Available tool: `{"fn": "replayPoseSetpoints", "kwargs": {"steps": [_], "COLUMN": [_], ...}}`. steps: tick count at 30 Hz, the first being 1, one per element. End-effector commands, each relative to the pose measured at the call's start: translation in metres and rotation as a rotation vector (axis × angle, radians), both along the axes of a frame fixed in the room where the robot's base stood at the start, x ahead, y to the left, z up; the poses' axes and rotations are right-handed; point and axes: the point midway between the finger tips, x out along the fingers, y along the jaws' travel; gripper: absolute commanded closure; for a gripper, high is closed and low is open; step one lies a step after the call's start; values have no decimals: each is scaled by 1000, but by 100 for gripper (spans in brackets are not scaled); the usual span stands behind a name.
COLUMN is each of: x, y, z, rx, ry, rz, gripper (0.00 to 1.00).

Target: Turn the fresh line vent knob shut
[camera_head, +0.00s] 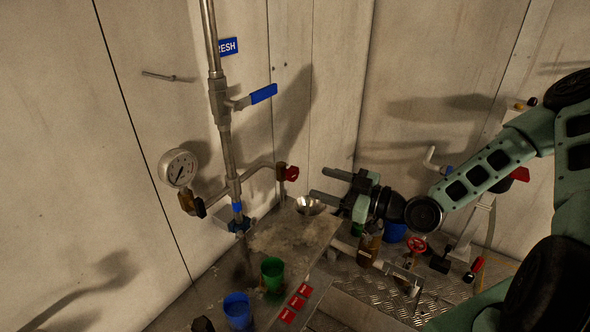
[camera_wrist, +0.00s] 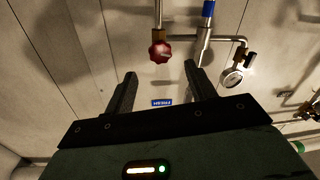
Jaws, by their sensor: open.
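The fresh line vent knob is a dark red lobed knob (camera_head: 292,174) at the end of a side branch off the upright pipe. In the wrist view the red knob (camera_wrist: 160,53) shows just beyond the fingertips, roughly centred between them. My gripper (camera_head: 319,182) is to the right of the knob, its fingers spread and pointing left toward it. The gripper (camera_wrist: 160,70) is open with nothing between its fingers, and a gap to the knob shows in the head view. How far the knob is turned cannot be told.
The fresh pipe (camera_head: 229,150) carries a blue lever (camera_head: 263,93) and a gauge (camera_head: 178,168). A blue FRESH sign (camera_head: 228,46) is on the wall. Below stand a funnel (camera_head: 308,205), a green cup (camera_head: 272,272) and a blue cup (camera_head: 237,310). A red handwheel (camera_head: 415,244) is lower right.

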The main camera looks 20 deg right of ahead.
Motion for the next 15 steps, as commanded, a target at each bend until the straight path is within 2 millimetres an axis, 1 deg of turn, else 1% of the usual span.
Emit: {"fn": "replayPoseSetpoints", "kwargs": {"steps": [1,6,10,15], "x": [8,34,49,61], "y": [9,31,44,54], "z": [4,4,3,1], "rx": [2,2,1,1], "ry": [-1,0,-1,1], "rz": [4,3,1,1], "gripper": [45,45,45,45]}}
